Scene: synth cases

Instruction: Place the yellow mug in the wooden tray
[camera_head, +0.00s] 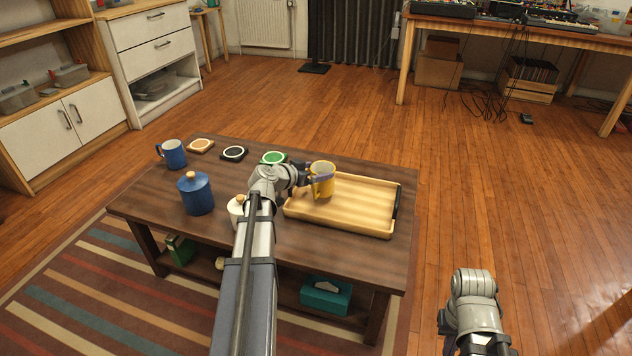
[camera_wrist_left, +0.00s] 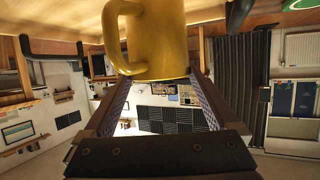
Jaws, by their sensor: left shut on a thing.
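The yellow mug (camera_head: 325,185) is upright in the head view, at the left back part of the wooden tray (camera_head: 375,226). My left gripper (camera_head: 313,183) is shut on it from the left. In the left wrist view, the mug (camera_wrist_left: 160,40) sits between the two fingers (camera_wrist_left: 157,85), upside down in that picture, with its handle to the left. I cannot tell whether its base touches the tray floor. The tray holds nothing else that I see. Part of my right arm shows at the lower right of the head view, but its fingers do not show.
The dark wooden table (camera_head: 150,195) also carries a blue mug (camera_head: 173,154), a blue lidded jar (camera_head: 196,194), a white jar (camera_head: 235,211) partly behind my left arm, and several coasters (camera_head: 234,153). A teal box (camera_head: 326,296) is on the lower shelf.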

